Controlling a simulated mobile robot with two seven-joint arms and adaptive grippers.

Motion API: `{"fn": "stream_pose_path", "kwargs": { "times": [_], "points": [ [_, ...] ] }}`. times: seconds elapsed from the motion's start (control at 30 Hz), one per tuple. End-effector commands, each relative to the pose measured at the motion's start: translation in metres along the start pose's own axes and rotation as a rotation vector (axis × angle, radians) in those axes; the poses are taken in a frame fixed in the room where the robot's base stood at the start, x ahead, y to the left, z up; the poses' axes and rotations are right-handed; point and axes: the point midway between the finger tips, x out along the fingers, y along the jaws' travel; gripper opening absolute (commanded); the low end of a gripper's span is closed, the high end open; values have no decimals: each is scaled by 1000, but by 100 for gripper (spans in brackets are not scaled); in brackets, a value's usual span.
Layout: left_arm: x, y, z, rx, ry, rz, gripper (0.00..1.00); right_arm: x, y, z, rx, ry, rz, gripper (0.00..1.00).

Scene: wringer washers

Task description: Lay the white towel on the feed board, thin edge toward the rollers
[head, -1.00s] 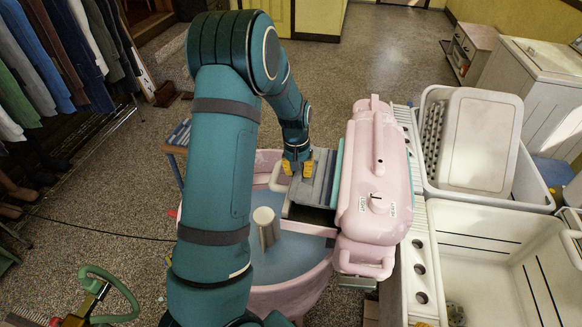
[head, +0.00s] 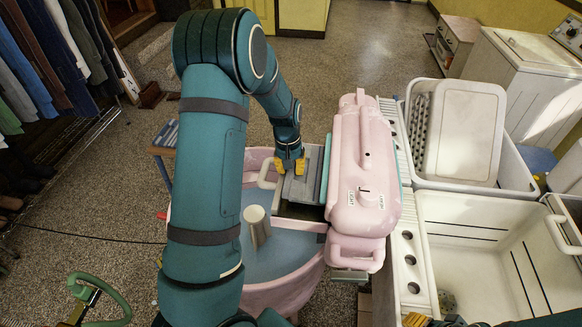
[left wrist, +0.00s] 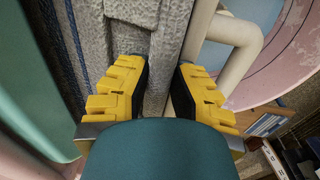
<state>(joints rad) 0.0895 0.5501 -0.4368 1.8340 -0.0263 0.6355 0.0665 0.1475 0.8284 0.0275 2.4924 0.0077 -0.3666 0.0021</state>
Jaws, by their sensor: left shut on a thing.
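The towel (head: 302,187) looks grey, with thick folds and dark blue stripes, and lies over the feed board of the pink wringer (head: 362,165). Its right side is close to the wringer head; I cannot tell whether it touches the rollers. My left gripper (head: 289,164) points down at the towel's far left part. In the left wrist view the yellow fingers (left wrist: 158,88) are closed on a grey fold of the towel (left wrist: 128,25). The feed board is mostly hidden under the towel. At the bottom edge, what seems to be my right gripper (head: 415,319) barely shows.
The pink tub (head: 285,295) holds bluish water and a pale agitator post (head: 257,226). White rinse tubs (head: 480,240) stand right of the wringer, with a white basket (head: 462,130) behind. A clothes rack (head: 65,50) is at left. A green-handled object (head: 105,290) is at lower left.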

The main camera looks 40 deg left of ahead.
Motion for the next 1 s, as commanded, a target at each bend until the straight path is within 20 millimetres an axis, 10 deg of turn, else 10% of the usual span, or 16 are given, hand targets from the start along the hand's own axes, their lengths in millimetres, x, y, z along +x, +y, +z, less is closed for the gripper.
{"fn": "stream_pose_path", "kwargs": {
  "times": [0.5, 0.53, 0.6, 1.0],
  "points": [
    [9, -1, 0, 0, 2, 1, 0, 7, 2, 1, 0, 0, 0, 47],
    [9, -1, 0, 0, 2, 1, 28, 7, 2, 1, 0, 0, 0, 47],
    [8, 0, 0, 0, 2, 1, 50, 6, 2, 1, 0, 0, 0, 47],
    [4, 0, 0, 0, 0, 0, 50, 6, 2, 1, 0, 0, 0, 47]
  ]
}}
